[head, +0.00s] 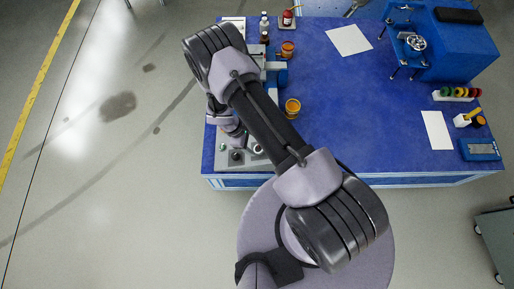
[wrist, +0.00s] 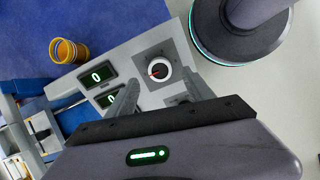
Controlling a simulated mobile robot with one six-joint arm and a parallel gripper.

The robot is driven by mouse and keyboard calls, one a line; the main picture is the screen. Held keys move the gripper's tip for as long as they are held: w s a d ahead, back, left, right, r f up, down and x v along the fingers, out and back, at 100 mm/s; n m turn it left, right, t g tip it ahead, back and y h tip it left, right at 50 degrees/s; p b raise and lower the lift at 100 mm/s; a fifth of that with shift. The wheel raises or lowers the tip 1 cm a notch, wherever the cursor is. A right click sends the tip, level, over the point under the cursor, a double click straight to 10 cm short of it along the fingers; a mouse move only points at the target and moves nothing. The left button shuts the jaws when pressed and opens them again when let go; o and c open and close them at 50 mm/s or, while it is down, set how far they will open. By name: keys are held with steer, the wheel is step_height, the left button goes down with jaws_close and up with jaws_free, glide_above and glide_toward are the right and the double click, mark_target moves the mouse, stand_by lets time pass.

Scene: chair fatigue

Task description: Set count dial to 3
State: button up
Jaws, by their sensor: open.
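A grey control panel (wrist: 118,70) fills the middle of the wrist view. Two displays, an upper one (wrist: 97,75) and a lower one (wrist: 111,98), each show 0. My gripper (wrist: 161,79) is open, its fingers on either side of and just below the knob in the picture, apparently holding nothing. In the head view the panel (head: 223,160) shows at the blue table's near left corner; my arm hides much of it.
An amber jar (wrist: 68,50) stands on the blue table (head: 340,120) beside the panel. A white sheet (head: 349,39) lies on the table. The table's middle is clear.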

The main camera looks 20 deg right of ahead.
steer(key=b+x, duration=0.1)
steer(key=x, duration=0.3)
steer(key=shift+d+f, duration=0.1)
steer(key=shift+f, duration=0.25)
jaws_close()
